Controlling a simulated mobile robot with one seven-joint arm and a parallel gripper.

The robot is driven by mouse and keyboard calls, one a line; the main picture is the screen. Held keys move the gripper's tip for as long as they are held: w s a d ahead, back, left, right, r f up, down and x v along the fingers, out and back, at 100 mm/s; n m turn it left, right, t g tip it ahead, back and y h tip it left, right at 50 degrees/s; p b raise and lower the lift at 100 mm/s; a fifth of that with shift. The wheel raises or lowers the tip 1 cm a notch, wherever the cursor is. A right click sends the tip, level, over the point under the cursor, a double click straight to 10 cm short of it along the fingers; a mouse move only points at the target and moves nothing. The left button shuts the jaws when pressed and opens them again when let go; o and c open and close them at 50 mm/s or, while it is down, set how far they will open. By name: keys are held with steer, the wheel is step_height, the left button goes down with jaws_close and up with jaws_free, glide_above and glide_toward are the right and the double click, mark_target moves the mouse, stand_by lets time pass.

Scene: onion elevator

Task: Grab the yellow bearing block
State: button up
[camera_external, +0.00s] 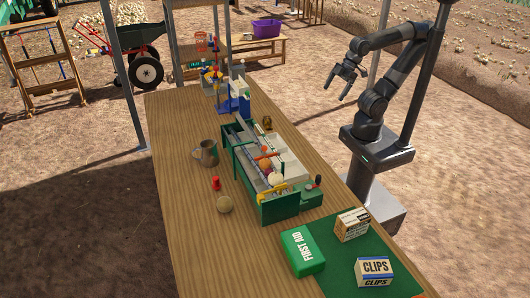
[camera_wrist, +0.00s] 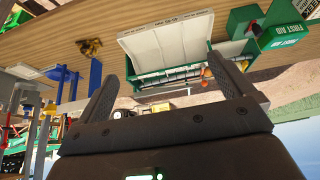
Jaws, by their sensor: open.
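My gripper (camera_external: 336,91) is open and empty, off the table's right side, raised and well apart from the block. In the wrist view my gripper (camera_wrist: 162,68) has its fingers spread wide, with nothing between them.
The green machine (camera_external: 282,209) with a white lid stands mid-table. The blue-and-white device (camera_external: 238,97) stands at the table's far end. A mug (camera_external: 205,153), a green first aid box (camera_external: 303,251) and a clips box (camera_external: 374,271) are also there. The table's left side is mostly clear.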

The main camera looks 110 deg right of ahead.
steer(key=c, duration=0.5)
